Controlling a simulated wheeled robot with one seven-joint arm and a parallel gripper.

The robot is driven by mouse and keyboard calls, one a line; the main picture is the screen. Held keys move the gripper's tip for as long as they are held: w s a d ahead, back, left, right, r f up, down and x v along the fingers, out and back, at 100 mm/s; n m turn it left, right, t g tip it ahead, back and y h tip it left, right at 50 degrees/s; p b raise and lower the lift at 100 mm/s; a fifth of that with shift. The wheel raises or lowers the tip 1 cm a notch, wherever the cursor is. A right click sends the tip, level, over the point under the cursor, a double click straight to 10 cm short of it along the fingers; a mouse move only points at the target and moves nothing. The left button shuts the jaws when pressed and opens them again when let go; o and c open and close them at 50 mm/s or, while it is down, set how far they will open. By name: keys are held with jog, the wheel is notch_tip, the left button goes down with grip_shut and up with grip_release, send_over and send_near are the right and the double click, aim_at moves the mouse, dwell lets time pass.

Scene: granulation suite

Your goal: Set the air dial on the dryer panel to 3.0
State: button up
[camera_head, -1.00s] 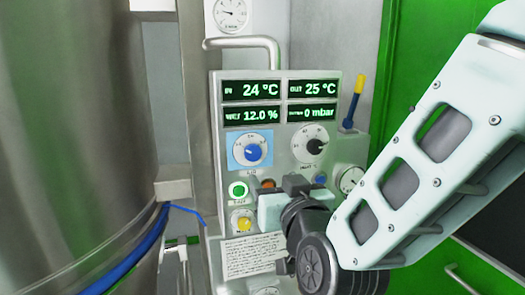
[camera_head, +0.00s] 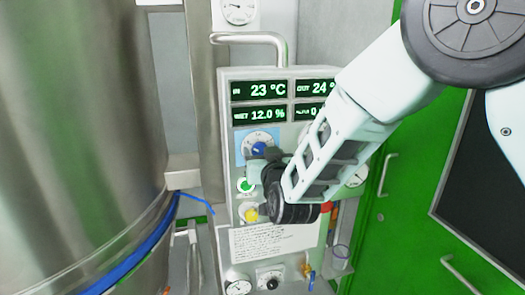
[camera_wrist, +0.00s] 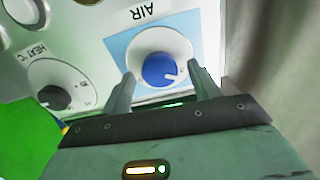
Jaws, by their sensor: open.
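The air dial (camera_head: 257,136) is a white scale disc on a light-blue square on the dryer panel, with a blue knob at its centre. My gripper (camera_head: 259,155) is at the lower edge of this dial and partly covers it. In the wrist view the dial shows upside down under the word AIR, and its blue knob (camera_wrist: 159,70) lies between the two finger tips of my open gripper (camera_wrist: 161,84). I cannot tell whether the fingers touch it. A white pointer mark shows on the knob, but its scale value is too small to read.
The heat dial (camera_wrist: 55,94) with a black knob is beside the air dial, hidden by my arm in the head view. Below are a green button (camera_head: 245,185) and a yellow knob (camera_head: 250,213). A large steel vessel (camera_head: 80,130) stands left; a green cabinet (camera_head: 420,200) stands right.

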jog(key=c, duration=1)
jog(key=shift+o, duration=0.2)
jog(key=shift+f, duration=0.1)
jog(key=shift+b, duration=0.4)
